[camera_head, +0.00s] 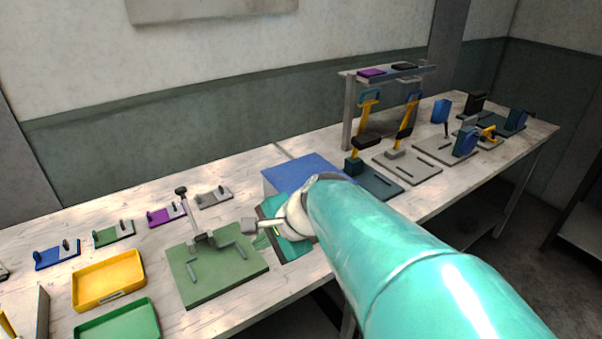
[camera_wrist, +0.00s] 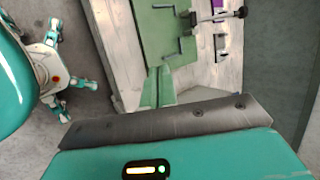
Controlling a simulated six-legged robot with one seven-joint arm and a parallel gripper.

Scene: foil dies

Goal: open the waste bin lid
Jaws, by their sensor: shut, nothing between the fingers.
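A box with a blue flat top (camera_head: 300,168) stands on the bench behind my wrist. It may be the waste bin, but I cannot tell for sure. Its lower front is largely hidden by my arm, and no lid handle shows clearly. My gripper (camera_head: 250,227) points left, beside the right edge of the green plate fixture (camera_head: 205,285).
Yellow (camera_head: 108,280) and green (camera_head: 118,325) trays lie at the front left. Several small clamp blocks line the back left. Plates with upright yellow-handled tools (camera_head: 367,105) and a raised shelf (camera_head: 388,73) stand at right. Bare wood shows between the fixtures.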

